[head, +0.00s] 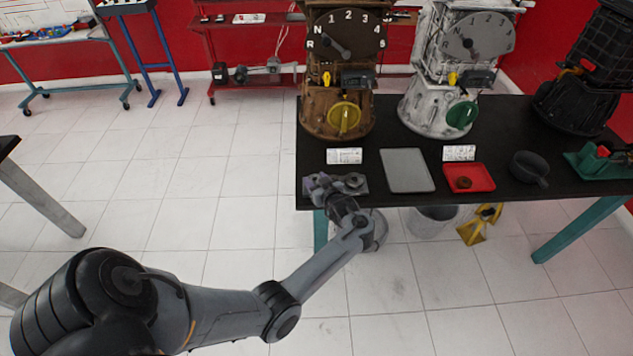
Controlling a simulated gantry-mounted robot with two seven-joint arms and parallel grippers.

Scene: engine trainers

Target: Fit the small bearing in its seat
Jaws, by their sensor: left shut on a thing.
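A round grey form (354,179) with a darker centre, perhaps the seat, shows just right of the fingers. I cannot tell whether the held part touches it. My right gripper is not in view.
On the black table (380,152) are a flat grey tray (407,170), a dark cup (528,168) and a green fixture (597,162). Brown (340,90), white (455,75) and black (590,75) gearbox housings stand behind. A bucket (432,222) and yellow stand (479,226) are below.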

